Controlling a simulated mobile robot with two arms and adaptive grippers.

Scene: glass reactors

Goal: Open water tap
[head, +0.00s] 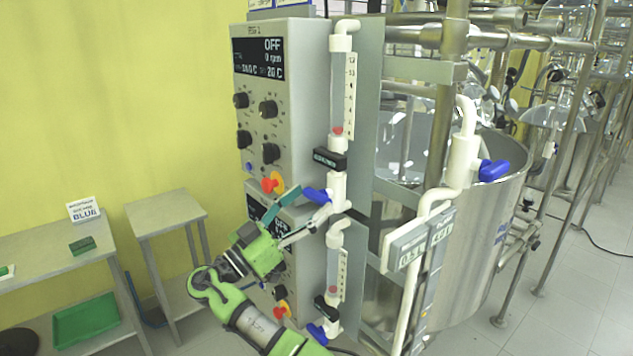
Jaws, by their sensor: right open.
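A blue tap handle (317,195) sits on the white pipe below the upper flow meter (343,95). My right gripper (313,201) is open, with its fingers pointing up and right at this handle. One finger is above the handle and one below; I cannot tell whether they touch it. Another blue handle (317,333) is on the lower white pipe, and a third blue handle (494,170) is on the white pipe by the steel vessel. Which of them is the water tap is not labelled legibly. My left gripper is not in view.
The control box (285,100), with a display reading OFF, black knobs and a red-yellow button (272,183), stands just left of the pipe. A large steel vessel (480,240) is at right. Grey tables (165,212) stand at left. A metal frame post rises behind the pipes.

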